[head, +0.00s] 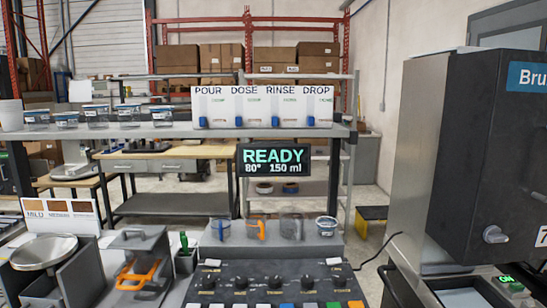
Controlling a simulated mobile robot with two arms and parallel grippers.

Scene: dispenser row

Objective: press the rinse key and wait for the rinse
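A white panel (263,107) on the shelf carries the words POUR, DOSE, RINSE and DROP, with a blue tab under each word. The blue tab under RINSE (275,121) is third from the left. A black display (273,160) below it reads READY, 80° and 150 ml. A dark control panel (265,282) at the bottom centre has a row of black knobs and coloured keys along its lower edge, partly cut off; I cannot read the key labels. Neither of my grippers shows in the head view.
Small containers stand on the shelf (165,131) and on a grey ledge (270,243) behind the control panel. At left are a metal bowl (44,251) and an orange-handled device (139,271). A large dark machine (485,160) fills the right side.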

